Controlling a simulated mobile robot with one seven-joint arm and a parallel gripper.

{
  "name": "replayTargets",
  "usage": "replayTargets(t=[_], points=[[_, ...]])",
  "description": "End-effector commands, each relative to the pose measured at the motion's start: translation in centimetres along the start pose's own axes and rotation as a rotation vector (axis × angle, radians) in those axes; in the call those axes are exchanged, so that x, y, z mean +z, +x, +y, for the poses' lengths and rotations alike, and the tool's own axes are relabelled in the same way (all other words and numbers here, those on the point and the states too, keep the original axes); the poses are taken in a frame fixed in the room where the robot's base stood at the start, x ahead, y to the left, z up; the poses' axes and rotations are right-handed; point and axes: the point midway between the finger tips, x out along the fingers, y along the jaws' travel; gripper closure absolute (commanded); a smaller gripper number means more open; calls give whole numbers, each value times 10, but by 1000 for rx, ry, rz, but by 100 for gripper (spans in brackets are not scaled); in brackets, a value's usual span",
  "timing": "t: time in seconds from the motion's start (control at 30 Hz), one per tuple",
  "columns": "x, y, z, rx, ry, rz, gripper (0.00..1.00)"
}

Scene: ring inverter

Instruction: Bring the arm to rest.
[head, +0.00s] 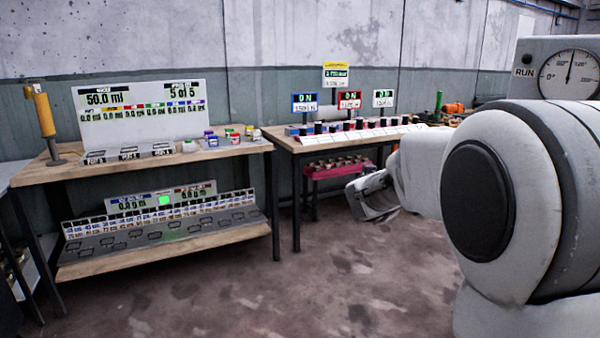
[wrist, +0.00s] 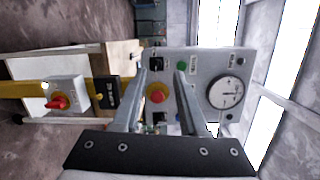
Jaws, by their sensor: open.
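My white arm (head: 420,170) fills the right side of the head view. Its end, my gripper (head: 372,197), is held in the air in front of the right-hand bench and over the floor. In the wrist view my gripper (wrist: 161,75) shows two grey fingers standing apart with nothing held between them. Beyond the fingers is a grey control panel (wrist: 208,62) with a red button (wrist: 156,94) on a yellow surround, a green button (wrist: 182,65) and a round dial (wrist: 226,92). The fingers overlap the panel in the picture; I see no clear contact.
A left wooden bench (head: 230,149) carries a display board (head: 140,125) and small jars. A second bench (head: 300,145) has signs and a row of dark items. A gauge box marked RUN (head: 525,72) stands at right. The concrete floor (head: 250,300) between is clear.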

Motion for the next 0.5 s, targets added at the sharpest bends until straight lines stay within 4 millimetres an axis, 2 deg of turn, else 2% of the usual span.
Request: replayTargets(t=[0.03,0.17,0.3,0.4,0.5], points=[[8,-7,-9,13,-33,-83,57],[36,-36,-20,44,-181,-341,57],[55,-84,-22,56,-377,-609,57],[57,-123,-16,55,-538,-787,57],[50,-165,-4,48,-716,-954,57]])
